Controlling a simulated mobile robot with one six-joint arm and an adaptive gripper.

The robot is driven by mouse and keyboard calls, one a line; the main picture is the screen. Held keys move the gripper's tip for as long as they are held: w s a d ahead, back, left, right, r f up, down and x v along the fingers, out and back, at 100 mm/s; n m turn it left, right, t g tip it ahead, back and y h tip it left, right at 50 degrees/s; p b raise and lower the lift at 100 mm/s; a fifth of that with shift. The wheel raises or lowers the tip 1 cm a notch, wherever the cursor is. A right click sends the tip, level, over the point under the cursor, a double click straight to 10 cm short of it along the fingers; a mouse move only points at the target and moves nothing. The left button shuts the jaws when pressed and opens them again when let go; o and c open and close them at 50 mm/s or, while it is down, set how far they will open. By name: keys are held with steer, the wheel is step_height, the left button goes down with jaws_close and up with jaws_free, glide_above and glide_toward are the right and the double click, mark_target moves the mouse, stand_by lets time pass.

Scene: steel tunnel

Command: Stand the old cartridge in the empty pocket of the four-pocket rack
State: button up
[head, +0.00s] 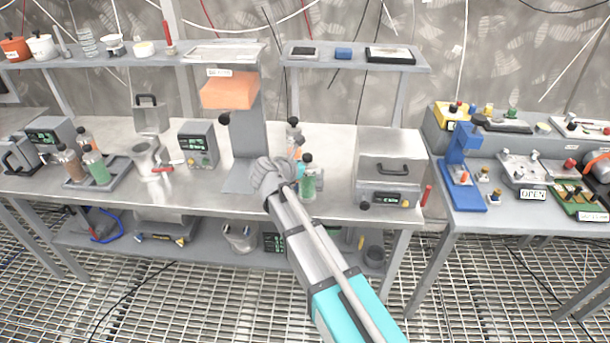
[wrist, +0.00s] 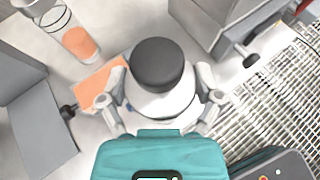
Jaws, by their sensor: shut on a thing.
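The cartridge (head: 308,186) has a dark cap and green fill and is upright beside my gripper (head: 300,172), over the middle of the bench. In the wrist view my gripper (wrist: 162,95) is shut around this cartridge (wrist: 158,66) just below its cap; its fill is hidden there. The four-pocket rack (head: 122,171) is a grey tray at the left of the bench, well away from my gripper. It holds a brown, a green and an orange cartridge; the bare part is at its right. Whether the held cartridge's base touches the bench is unclear.
An orange-filled cartridge (head: 294,128) stands just behind my gripper; it also shows in the wrist view (wrist: 78,40). The press stand (head: 247,130) is close at the left, a lidded grey box (head: 390,150) at the right.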

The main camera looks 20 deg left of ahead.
steer(key=shift+w+d+f+b, duration=0.1)
steer(key=shift+w+f+b, duration=0.1)
steer(key=shift+f+b, duration=0.8)
steer(key=shift+w+f+b, duration=0.2)
steer(key=shift+f+b, duration=0.8)
steer(key=shift+f, duration=0.1)
steer(key=o, duration=1.1)
steer(key=shift+r, duration=0.25)
steer(key=p+v, duration=0.5)
steer(key=v, duration=0.7)
